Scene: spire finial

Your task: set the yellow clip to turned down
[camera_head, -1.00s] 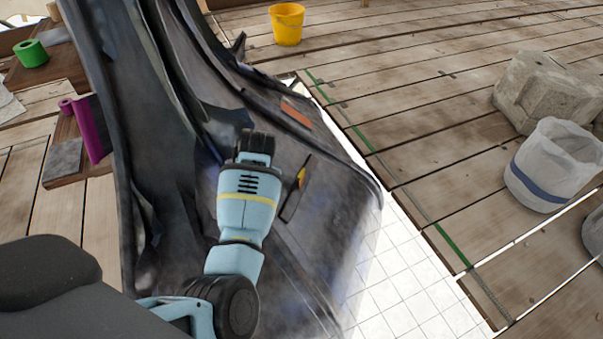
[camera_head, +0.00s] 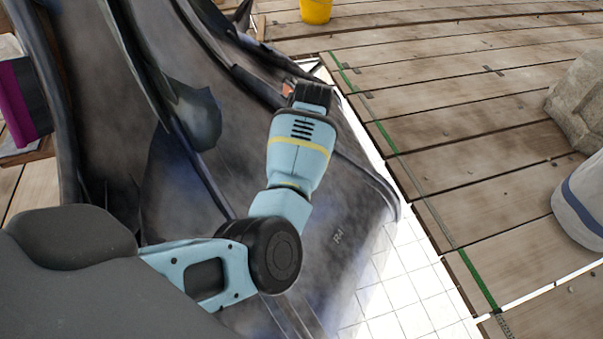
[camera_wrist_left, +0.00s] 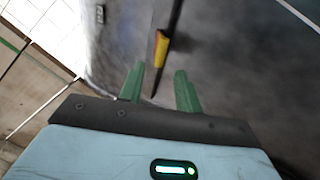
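The yellow clip (camera_wrist_left: 161,48) is a small yellow-orange piece on a thin dark bar against the dark, smoky-grey spire surface (camera_head: 345,215). In the left wrist view it lies just beyond my left gripper's fingertips (camera_wrist_left: 160,72). The two green fingers are spread, and the bar's lower end reaches into the gap between them. I cannot tell whether either finger touches it. In the head view my light-blue left arm hides the clip, and its fingers are hidden too. My right gripper is in neither view.
A yellow bucket (camera_head: 316,10) stands on the plank floor (camera_head: 450,130) at the back. A pale stone block (camera_head: 580,105) and a whitish container with a blue band (camera_head: 582,205) stand at the right. A magenta roll (camera_head: 16,105) lies at the left. The planks between are mostly clear.

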